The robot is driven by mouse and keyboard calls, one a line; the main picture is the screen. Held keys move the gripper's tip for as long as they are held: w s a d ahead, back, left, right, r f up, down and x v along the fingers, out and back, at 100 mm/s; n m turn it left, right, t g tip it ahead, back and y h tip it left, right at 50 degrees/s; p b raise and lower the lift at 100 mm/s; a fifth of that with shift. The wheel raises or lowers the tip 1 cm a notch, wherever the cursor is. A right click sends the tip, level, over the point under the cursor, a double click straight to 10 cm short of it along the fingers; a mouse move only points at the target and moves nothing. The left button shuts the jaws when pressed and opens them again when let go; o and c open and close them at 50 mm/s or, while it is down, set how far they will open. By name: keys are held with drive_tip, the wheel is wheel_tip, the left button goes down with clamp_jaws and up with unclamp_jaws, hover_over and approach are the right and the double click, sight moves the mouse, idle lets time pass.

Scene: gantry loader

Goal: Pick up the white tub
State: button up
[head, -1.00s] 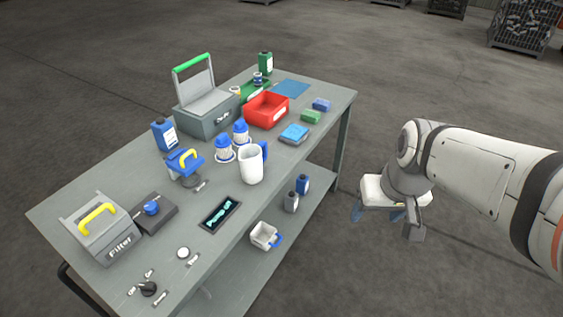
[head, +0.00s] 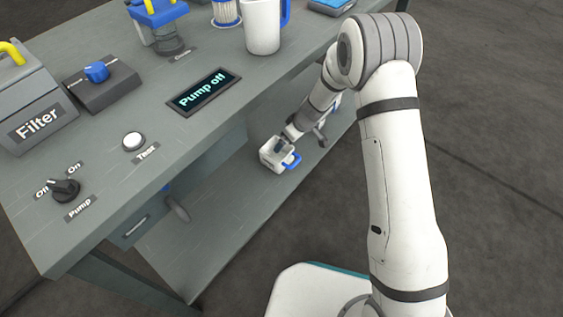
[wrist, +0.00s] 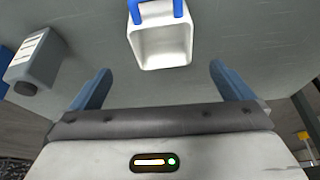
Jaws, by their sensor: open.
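The white tub (head: 268,158) with a blue handle stands on the lower shelf of the bench in the head view. In the wrist view the tub (wrist: 163,50) is at top centre, its open top showing and its blue handle at the far side. My gripper (wrist: 160,75) is open, its blue fingers apart on either side of the picture, with the tub beyond the fingertips and roughly centred between them. In the head view my gripper (head: 287,139) is close to the tub's rim; I cannot tell whether it touches. Nothing is between the fingers.
The lower shelf (head: 235,200) is bare in front of the tub. The bench top (head: 110,190) overhangs, with a white jug (head: 262,28), a display (head: 204,92) and knobs on it.

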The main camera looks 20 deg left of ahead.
drive_tip(key=b, duration=0.2)
approach(274, 158)
drive_tip(key=shift+n, duration=0.4)
drive_tip(key=b+x, duration=0.1)
drive_tip(key=x, duration=0.4)
drive_tip(key=shift+w+f+b, duration=0.15)
drive_tip(key=shift+b, duration=0.15)
drive_tip(key=shift+c, duration=0.6)
drive_tip(key=c, duration=0.6)
